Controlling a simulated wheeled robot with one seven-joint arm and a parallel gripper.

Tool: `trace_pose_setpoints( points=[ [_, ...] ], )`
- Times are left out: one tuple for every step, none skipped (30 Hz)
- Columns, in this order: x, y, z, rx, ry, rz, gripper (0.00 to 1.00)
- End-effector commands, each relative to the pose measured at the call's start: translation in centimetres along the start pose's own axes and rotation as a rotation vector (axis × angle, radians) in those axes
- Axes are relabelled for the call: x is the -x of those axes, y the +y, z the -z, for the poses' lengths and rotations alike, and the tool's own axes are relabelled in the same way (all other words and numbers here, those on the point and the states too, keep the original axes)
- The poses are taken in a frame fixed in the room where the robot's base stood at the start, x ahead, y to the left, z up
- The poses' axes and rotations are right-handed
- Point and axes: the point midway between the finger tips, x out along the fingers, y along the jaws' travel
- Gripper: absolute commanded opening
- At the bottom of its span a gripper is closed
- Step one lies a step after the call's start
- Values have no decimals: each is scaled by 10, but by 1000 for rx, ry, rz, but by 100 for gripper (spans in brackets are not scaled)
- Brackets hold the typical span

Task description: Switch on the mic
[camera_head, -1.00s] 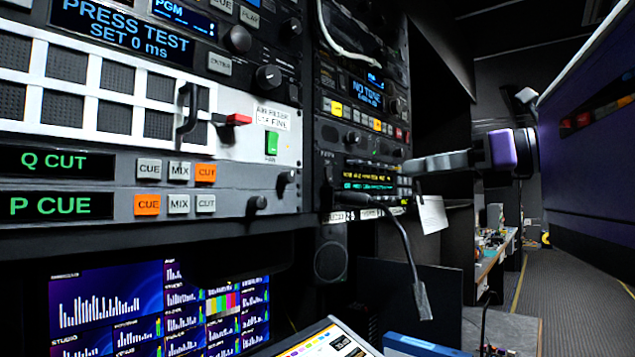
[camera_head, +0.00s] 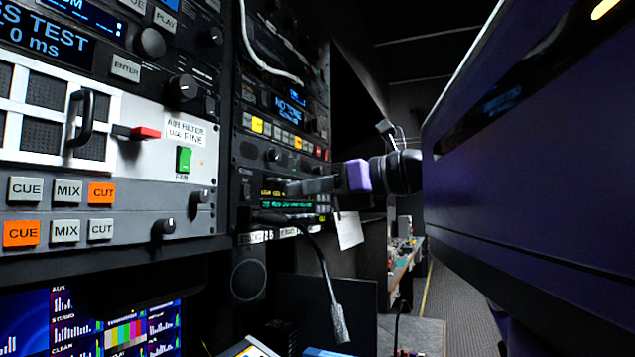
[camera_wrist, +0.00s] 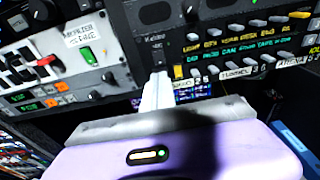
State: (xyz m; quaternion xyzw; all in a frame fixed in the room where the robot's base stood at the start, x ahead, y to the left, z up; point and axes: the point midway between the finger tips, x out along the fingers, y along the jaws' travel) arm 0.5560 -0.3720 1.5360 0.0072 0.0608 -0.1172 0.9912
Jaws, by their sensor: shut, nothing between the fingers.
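The gooseneck mic (camera_head: 338,322) hangs down on a thin dark stem from a small panel with green and yellow text (camera_head: 285,205) in the head view. In the wrist view that panel shows a row of grey levers (camera_wrist: 233,29) above lit labels, and a yellow key (camera_wrist: 178,72) at its lower left. My gripper (camera_head: 283,188) is shut and empty, its tips in front of the panel's left part. In the wrist view the gripper tips (camera_wrist: 158,78) are just left of the yellow key; I cannot tell whether they touch anything. The mic head is not visible there.
Left of the panel is a white-faced unit with a green fan switch (camera_head: 184,159) and a red-tipped lever (camera_head: 144,133). A white paper tag (camera_head: 349,230) hangs below the gripper. Monitors (camera_head: 140,325) glow at lower left. The aisle floor (camera_head: 460,300) is clear at right.

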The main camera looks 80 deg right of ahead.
Motion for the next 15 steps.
trace_pose_setpoints(
  points=[
    [-10,1,-2,-1,1,-4,0],
    [-16,1,-2,-1,2,-3,0],
    [-24,1,-2,-1,2,-3,0],
    [-30,1,-3,-1,1,-3,0],
    [-36,1,-3,-2,1,-4,0],
    [-43,1,-2,-1,0,-2,0],
    [-48,1,-2,-2,1,-3,0],
    [-52,0,-3,-2,1,-2,0],
    [-58,0,-3,-2,1,-2,0],
    [-62,0,-2,-2,1,-2,0],
    [-66,0,-2,-2,0,-1,0],
    [-70,0,-2,-2,0,-1,0],
    [-73,0,-2,-2,0,-1,0],
    [-75,0,-2,-1,0,-1,0],
    [-78,0,-1,-1,0,0,0]
  ],
)
